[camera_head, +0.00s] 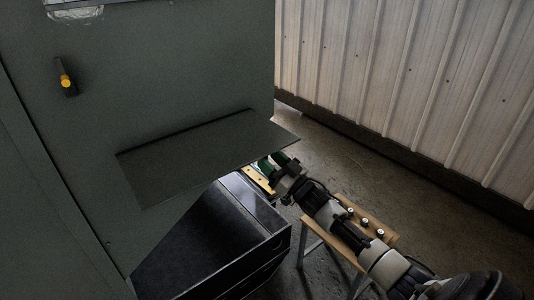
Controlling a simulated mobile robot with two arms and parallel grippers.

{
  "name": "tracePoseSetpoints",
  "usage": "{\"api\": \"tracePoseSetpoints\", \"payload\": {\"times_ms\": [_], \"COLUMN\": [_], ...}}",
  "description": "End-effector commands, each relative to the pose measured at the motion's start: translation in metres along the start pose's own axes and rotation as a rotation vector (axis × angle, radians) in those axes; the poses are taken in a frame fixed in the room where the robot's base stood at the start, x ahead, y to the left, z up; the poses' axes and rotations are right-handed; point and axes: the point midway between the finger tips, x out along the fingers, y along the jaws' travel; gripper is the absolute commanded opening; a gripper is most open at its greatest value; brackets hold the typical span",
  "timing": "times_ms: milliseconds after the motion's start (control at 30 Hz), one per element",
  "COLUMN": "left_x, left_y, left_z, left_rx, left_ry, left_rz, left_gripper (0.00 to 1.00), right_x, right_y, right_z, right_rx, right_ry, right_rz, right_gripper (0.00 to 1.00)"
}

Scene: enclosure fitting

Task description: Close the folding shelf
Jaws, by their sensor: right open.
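The folding shelf (205,157) is a flat dark grey panel on the front of a grey cabinet (185,55). It stands out from the cabinet face, folded down. My right gripper (270,165) is at the shelf's right outer edge, low and close to its underside. Its fingers are partly hidden by the shelf, and I cannot tell whether they touch it. It holds nothing that I can see. My left gripper is not in view.
A small wooden table (345,225) with several small knobs stands behind my right arm. A handle (65,80) with a yellow part is on the cabinet. A corrugated wall (410,75) bounds the right.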

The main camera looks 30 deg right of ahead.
Motion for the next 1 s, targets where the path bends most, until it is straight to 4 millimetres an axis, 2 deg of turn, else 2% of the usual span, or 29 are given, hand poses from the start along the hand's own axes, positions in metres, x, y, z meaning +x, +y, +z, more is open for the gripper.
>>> {"api": "tracePoseSetpoints", "payload": {"times_ms": [133,467,800,1000], "left_x": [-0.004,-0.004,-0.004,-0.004], "left_y": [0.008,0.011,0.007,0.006], "left_z": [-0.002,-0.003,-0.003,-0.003], "left_rx": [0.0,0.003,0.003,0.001], "left_ry": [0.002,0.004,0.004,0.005], "left_rz": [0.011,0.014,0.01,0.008], "left_gripper": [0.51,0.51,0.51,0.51], "right_x": [0.014,0.018,0.018,0.018], "right_y": [0.0,0.0,0.0,0.0], "right_z": [-0.001,0.001,0.001,0.0], "right_rx": [0.0,0.0,0.0,0.0], "right_ry": [0.0,-0.001,-0.001,-0.002], "right_rz": [0.001,0.0,0.0,0.0], "right_gripper": [0.46,0.46,0.0,0.0]}}
